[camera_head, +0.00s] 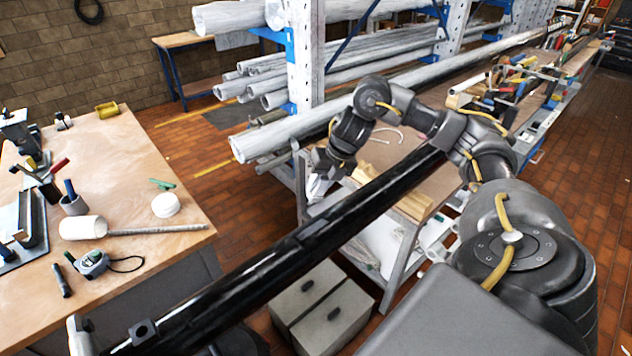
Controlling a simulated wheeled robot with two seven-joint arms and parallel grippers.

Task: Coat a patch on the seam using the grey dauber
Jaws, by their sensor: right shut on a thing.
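A long black mast (370,208) runs slantwise from the lower left to the upper right. Faint bands show along it near its middle, but I cannot make out the seam or any coated patch. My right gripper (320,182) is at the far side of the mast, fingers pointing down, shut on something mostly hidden. Only a pale grey part shows there, and I cannot tell if it is the grey dauber. A grey cup (73,206) with a blue handle in it stands on the left workbench. My left gripper is not in view.
The wooden workbench (140,160) at left holds a pale-headed mallet (84,228), a white round tub (166,205), a tape measure (92,263) and tools. A rack of pipes (300,125) stands behind. Grey boxes (335,318) sit on the floor below the mast.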

